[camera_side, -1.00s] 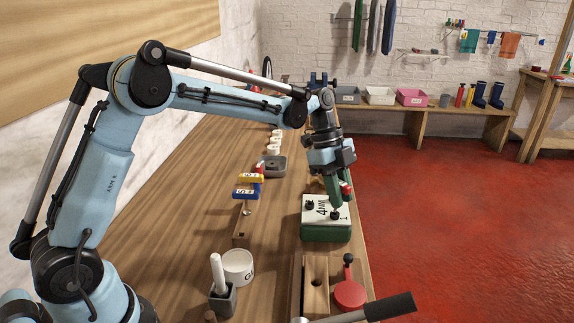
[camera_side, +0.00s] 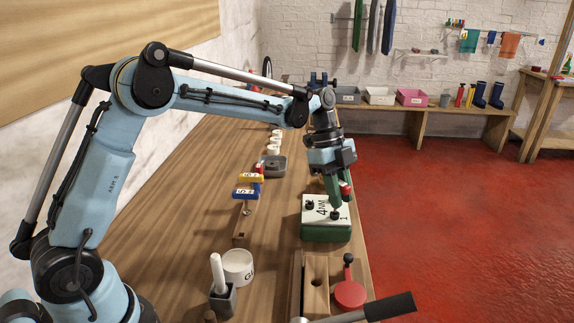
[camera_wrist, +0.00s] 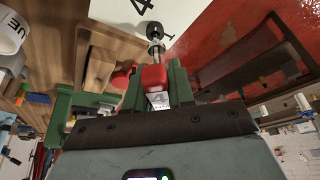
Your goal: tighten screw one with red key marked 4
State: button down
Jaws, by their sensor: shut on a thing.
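A box with a green base (camera_side: 326,234) and a white top (camera_side: 318,213) marked "4 NM" stands on the bench. Screw one (camera_side: 335,215), dark and beside a printed "1", is on its near right part; a second dark screw (camera_side: 309,205) is to its left. My gripper (camera_side: 338,192) is above screw one, shut on the red key (camera_side: 346,190). In the wrist view the red key (camera_wrist: 153,77) sits between the green fingers, with a label reading 4. Its metal shaft points at the dark screw head (camera_wrist: 155,31) and appears to meet it; exact seating is unclear.
Yellow (camera_side: 251,178) and blue (camera_side: 247,195) keys sit on a wooden rack left of the box. A white cup (camera_side: 238,266), a grey holder (camera_side: 223,298), a red round item (camera_side: 349,294) and a black-handled tool (camera_side: 388,306) are in front.

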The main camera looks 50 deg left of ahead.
jog(key=shift+m+g, duration=0.3)
jog(key=shift+m, duration=0.2)
dwell(1.7)
jog(key=shift+r, duration=0.2)
jog(key=shift+r, duration=2.1)
